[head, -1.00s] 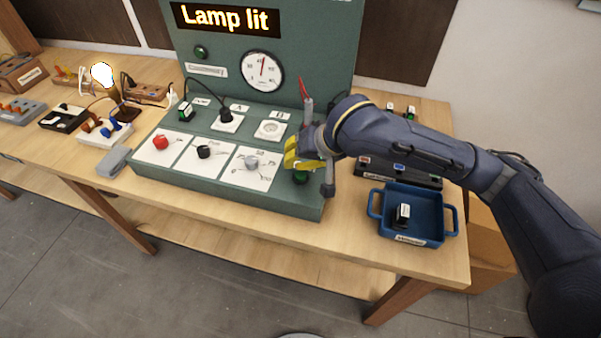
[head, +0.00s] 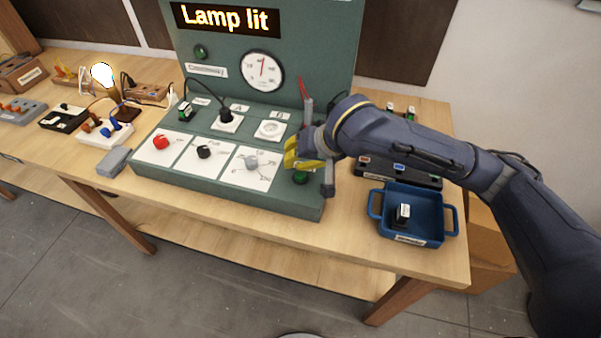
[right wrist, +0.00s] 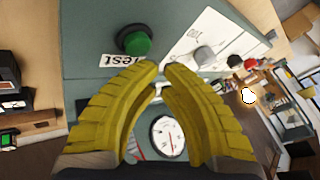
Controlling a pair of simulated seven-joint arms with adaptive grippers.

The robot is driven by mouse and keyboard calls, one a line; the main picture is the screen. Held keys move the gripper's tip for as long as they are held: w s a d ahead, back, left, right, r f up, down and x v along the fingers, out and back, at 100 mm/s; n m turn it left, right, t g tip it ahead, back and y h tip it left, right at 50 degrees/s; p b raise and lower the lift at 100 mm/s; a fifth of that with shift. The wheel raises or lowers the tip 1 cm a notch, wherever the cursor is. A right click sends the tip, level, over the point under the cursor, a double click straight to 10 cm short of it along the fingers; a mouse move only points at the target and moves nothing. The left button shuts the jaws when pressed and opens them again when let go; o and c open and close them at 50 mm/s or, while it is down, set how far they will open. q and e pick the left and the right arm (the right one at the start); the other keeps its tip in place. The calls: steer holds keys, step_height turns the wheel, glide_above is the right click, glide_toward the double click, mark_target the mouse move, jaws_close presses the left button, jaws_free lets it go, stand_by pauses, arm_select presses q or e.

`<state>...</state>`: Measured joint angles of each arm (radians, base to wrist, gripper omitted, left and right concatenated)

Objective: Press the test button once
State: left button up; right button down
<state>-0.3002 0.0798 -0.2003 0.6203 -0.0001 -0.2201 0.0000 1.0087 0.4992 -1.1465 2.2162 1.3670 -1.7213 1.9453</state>
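The green test button (right wrist: 135,40) stands on the sloped front panel beside a label reading "Test" in the right wrist view. In the head view the button (head: 300,177) shows just below my right gripper (head: 289,160). In the right wrist view the yellow fingers of the right gripper (right wrist: 162,72) have their tips almost together, with nothing visible between them. The tips appear near the button; I cannot tell whether they touch it. The display (head: 226,19) reads "Lamp lit", and the bulb (head: 102,75) glows at the left. My left gripper is not in view.
The green console (head: 230,195) carries a red knob (head: 161,142), a black knob (head: 204,152) and a grey knob (head: 251,162). A blue tray (head: 447,222) holding a small black part stands right of the console. Several terminal blocks lie at the table's left.

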steer(key=shift+f, duration=0.25)
steer(key=shift+f, duration=0.2)
steer(key=shift+f, duration=0.4)
stand_by(0.8)
steer(key=shift+r, duration=0.85)
steer(key=shift+r, duration=2.5)
